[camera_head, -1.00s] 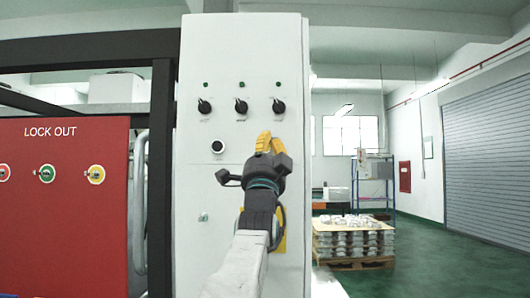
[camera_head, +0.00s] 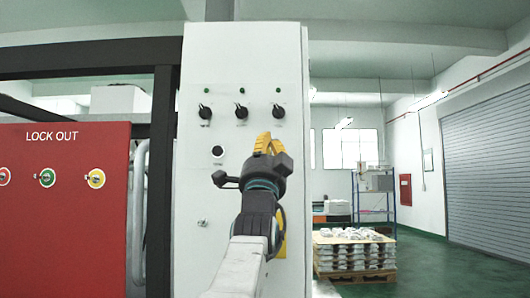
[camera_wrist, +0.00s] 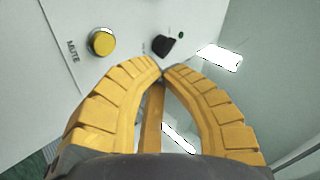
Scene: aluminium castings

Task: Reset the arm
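My arm rises from the bottom of the head view to my gripper (camera_head: 264,143), which has yellow fingers. It is in front of the white control cabinet (camera_head: 200,260), its tips just below the right one of three black knobs in that view. In the wrist view my gripper (camera_wrist: 162,74) has its two ribbed fingertips together, with nothing seen between them. Beyond the tips are a black knob (camera_wrist: 165,45) and a yellow button (camera_wrist: 102,42) marked MUTE. I see no contact with the panel.
A red LOCK OUT panel (camera_head: 65,225) with coloured switches and a dark frame (camera_head: 160,180) stand left of the cabinet. Right of it is green floor with a pallet of castings (camera_head: 352,252), a blue-framed shelf (camera_head: 375,195) and a roller shutter (camera_head: 487,170).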

